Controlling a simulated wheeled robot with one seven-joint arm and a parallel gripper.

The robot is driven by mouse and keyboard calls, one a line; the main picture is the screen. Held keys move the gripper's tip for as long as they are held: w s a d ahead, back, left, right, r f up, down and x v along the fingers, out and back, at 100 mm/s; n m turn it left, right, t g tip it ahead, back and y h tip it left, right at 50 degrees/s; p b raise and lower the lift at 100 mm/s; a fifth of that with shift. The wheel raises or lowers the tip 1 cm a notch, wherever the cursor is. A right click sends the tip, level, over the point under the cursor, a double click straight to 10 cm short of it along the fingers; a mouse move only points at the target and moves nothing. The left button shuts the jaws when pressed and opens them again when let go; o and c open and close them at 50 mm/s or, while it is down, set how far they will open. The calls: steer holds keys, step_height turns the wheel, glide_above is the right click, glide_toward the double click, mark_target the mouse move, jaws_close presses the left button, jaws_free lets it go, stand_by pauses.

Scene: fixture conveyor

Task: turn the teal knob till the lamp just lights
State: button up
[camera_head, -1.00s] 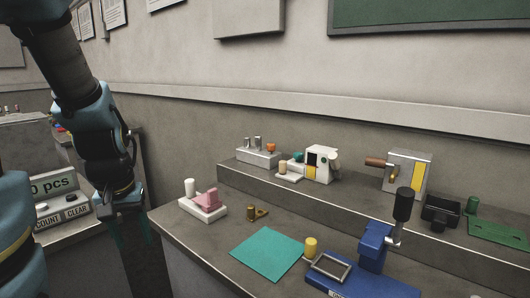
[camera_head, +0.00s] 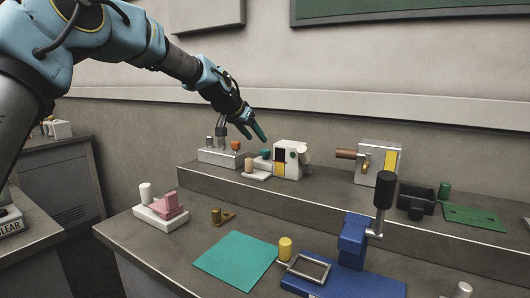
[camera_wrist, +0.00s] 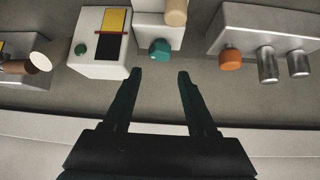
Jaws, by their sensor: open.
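The teal knob (camera_head: 265,154) sits on a small white fixture on the raised shelf, left of a white box (camera_head: 290,158) with a yellow and black face. In the wrist view the teal knob (camera_wrist: 160,49) is just beyond my fingertips, roughly centred between them. My gripper (camera_head: 254,133) is open and empty, above and behind the knob, and apart from it. In the wrist view my gripper (camera_wrist: 158,76) shows two dark green fingers spread apart. I cannot tell which part is the lamp or whether it is lit.
A block with an orange knob (camera_wrist: 230,60) and metal cylinders stands beside the teal knob. A tan cylinder (camera_wrist: 176,12) is close to it. A blue crank fixture (camera_head: 352,240), teal mat (camera_head: 235,261) and pink-topped fixture (camera_head: 170,205) are on the lower bench. The wall is close behind.

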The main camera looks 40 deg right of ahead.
mark_target(265, 150)
steer(key=p+x, duration=0.2)
steer(key=x, duration=0.7)
steer(key=shift+d+f, duration=0.1)
steer(key=shift+d, duration=0.05)
jaws_close()
